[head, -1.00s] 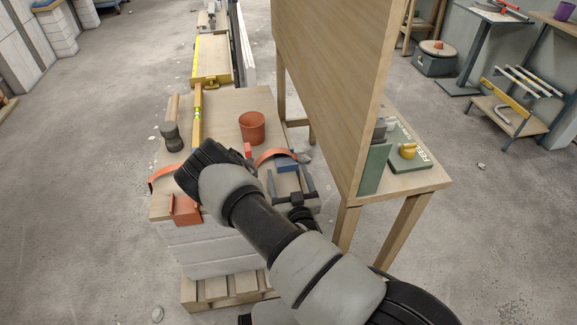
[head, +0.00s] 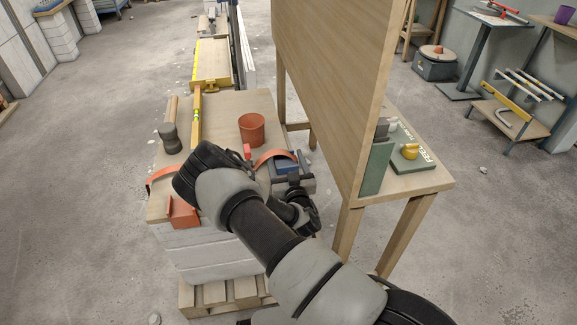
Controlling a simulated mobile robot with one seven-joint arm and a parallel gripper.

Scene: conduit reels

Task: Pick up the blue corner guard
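The blue corner guard (head: 287,165) lies on the right side of the wooden bench top (head: 225,108), just in front of a curved orange band (head: 274,156). My gripper (head: 287,174) is low over that side of the bench, with its fingers around the guard. The right finger shows beside the guard with a gap to it, so the gripper looks open. My arm and wrist hide the left finger and part of the guard's near side. I cannot tell whether either finger touches it.
An orange cup (head: 252,128) stands behind the guard. A mallet (head: 170,132) and a yellow level (head: 197,115) lie at the left. A tall wooden panel (head: 335,75) rises close on the right.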

